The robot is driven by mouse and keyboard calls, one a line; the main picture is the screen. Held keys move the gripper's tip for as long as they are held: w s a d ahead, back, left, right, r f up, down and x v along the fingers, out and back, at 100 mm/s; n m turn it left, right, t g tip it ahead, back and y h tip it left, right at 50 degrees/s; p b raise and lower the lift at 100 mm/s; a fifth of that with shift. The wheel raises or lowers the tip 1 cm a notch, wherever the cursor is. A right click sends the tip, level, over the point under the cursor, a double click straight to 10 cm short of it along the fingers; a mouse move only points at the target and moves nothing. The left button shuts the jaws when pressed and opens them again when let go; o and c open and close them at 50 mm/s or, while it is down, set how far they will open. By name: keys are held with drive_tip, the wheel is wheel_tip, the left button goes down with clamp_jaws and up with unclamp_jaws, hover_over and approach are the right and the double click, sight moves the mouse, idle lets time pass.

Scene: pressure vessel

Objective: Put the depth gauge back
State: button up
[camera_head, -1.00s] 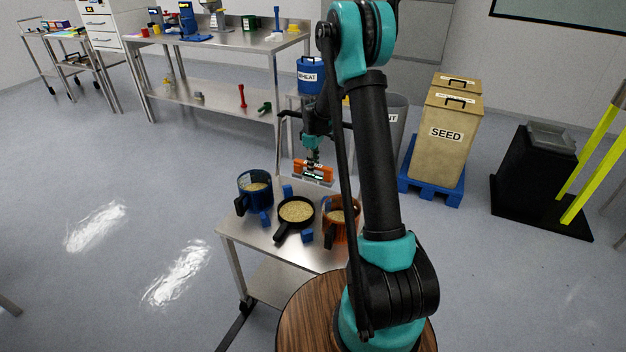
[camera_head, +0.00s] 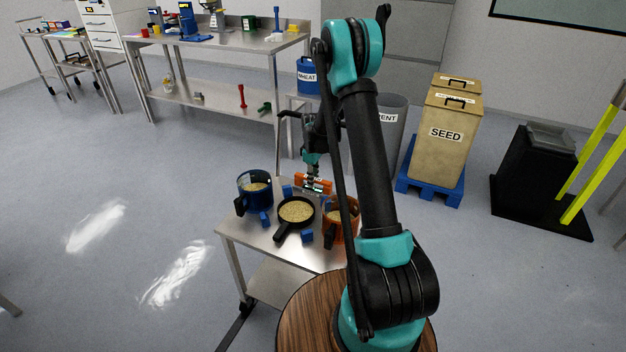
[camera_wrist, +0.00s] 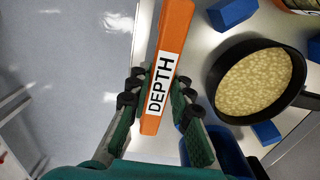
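The depth gauge (camera_head: 316,187) is an orange bar with a white DEPTH label. It is at the far edge of the small steel table (camera_head: 258,239). In the wrist view the gauge (camera_wrist: 172,35) lies lengthwise between the fingers, overlapping the table's edge, with its lower end near the finger bases. My gripper (camera_head: 313,175) is above it in the head view. In the wrist view my gripper (camera_wrist: 160,82) has one finger on each side of the gauge, closed on it. I cannot tell whether the gauge touches the table.
A black pan of grain (camera_head: 296,212) stands mid-table, between a blue container (camera_head: 254,203) and an orange container (camera_head: 330,240). Several blue blocks (camera_head: 307,236) lie between them. A blue WHEAT bin (camera_head: 308,83) and a grey bin (camera_head: 393,112) stand behind. Floor left of the table is clear.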

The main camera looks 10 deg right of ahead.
drive_tip(key=o, duration=0.4)
drive_tip(key=shift+c, duration=0.2)
wheel_tip(320, 180, up, 12)
drive_tip(key=s+d+r+m+t, duration=0.1)
drive_tip(key=s+r+m, duration=0.1)
drive_tip(key=s, duration=0.3)
drive_tip(key=s+d+r+m, duration=0.1)
drive_tip(key=s+r, duration=0.2)
drive_tip(key=s, duration=0.1)
drive_tip(key=s+d+f+m+t, duration=0.1)
drive_tip(key=s+m, duration=0.3)
drive_tip(key=s, duration=0.9)
drive_tip(key=s+d+f+m+t, duration=0.1)
drive_tip(key=s+m, duration=0.3)
drive_tip(key=s, duration=0.9)
drive_tip(key=shift+f+t, duration=0.45)
drive_tip(key=shift+t, duration=0.15)
